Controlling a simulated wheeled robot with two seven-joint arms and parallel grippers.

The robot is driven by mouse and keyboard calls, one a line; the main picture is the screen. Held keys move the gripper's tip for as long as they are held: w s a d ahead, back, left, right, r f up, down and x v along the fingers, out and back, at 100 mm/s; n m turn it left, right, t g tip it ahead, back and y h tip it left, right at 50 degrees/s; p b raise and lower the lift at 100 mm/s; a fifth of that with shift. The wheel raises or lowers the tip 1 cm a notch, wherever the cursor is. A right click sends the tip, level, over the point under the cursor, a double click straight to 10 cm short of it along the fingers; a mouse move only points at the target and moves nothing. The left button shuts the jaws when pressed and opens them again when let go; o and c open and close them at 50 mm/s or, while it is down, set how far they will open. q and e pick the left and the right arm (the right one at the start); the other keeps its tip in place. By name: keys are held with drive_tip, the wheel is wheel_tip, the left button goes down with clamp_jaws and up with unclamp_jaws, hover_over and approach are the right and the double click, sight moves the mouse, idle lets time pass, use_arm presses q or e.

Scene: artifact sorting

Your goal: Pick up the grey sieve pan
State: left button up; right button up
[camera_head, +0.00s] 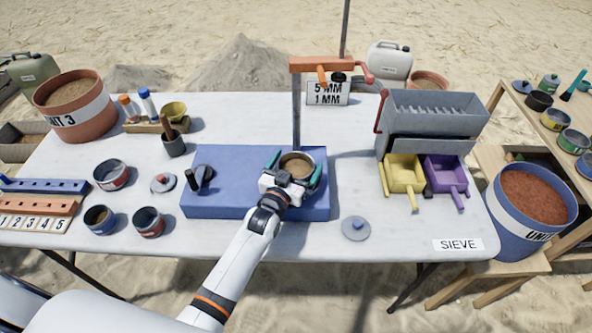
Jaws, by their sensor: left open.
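The grey sieve pan (297,164), a round vessel with a pale grey rim and brown material inside, stands upright on the blue block (230,204). My left gripper (294,170) reaches in from the front. Its jaws are open, with one teal finger on the left of the pan and one on the right. I cannot tell whether the fingers touch it. The gripper body hides the pan's front. My right gripper is not in view.
An orange-topped post (297,110) rises behind the pan. A dark-handled tool (198,180) lies at the block's left. A grey machine (432,122) with yellow (404,176) and purple trays (446,174) stands right. A grey lid (356,228) lies at front. Small tins crowd the left.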

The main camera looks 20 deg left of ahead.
use_arm(q)
drive_tip(key=c, duration=0.8)
drive_tip(key=shift+r, duration=0.15)
